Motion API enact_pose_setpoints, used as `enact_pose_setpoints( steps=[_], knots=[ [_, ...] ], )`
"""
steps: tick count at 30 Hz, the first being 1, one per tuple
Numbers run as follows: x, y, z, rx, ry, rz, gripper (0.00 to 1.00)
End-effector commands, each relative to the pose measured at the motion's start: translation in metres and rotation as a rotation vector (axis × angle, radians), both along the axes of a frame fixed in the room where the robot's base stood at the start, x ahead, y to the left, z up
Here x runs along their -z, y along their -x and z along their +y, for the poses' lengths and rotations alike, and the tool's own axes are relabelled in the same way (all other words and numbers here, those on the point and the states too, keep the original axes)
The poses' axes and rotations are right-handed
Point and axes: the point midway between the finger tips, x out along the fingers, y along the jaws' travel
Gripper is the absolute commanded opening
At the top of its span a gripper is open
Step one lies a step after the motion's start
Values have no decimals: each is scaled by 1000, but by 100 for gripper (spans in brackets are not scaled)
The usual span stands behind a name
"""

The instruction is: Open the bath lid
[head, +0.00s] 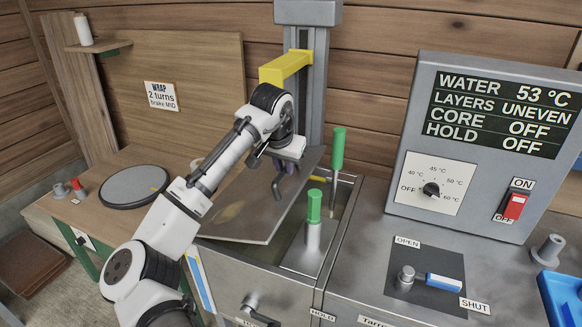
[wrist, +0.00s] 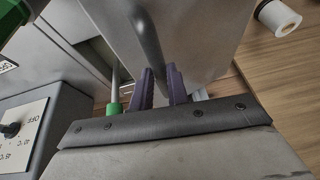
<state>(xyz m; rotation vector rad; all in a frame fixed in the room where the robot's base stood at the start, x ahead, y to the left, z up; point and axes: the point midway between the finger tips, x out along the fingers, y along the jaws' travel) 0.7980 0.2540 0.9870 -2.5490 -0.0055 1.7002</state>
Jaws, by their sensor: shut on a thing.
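The bath lid (head: 240,212) is a grey metal plate, tilted up over the left part of the steel bath (head: 262,262); its right side is raised and part of the bath's opening shows. My gripper (head: 288,168) is at the lid's raised upper part, shut on the dark bent lid handle (head: 279,190). In the wrist view, the purple fingers of my gripper (wrist: 160,85) sit on either side of the handle (wrist: 150,35), in front of the lid's grey face (wrist: 205,40). My arm hides part of the lid's left side.
Two green-handled tools (head: 314,206) (head: 338,150) stand upright at the bath's right side. A grey column with a yellow arm (head: 286,67) rises behind. The control box (head: 480,145) reads water 53 °C. An open/shut lever (head: 440,281) is at front right. A round dark disc (head: 134,186) lies left.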

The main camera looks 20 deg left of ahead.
Motion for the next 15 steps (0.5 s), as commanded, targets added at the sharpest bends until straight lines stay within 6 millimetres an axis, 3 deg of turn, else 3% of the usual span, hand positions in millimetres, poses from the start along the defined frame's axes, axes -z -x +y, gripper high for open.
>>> enact_pose_setpoints(
  steps=[1, 3, 15],
  knots=[
    [-11, -1, 7, -9, 0, -6, 0],
    [-15, -1, 13, -10, -3, -4, 0],
    [-14, 1, 19, -15, -6, 0, 0]
  ],
)
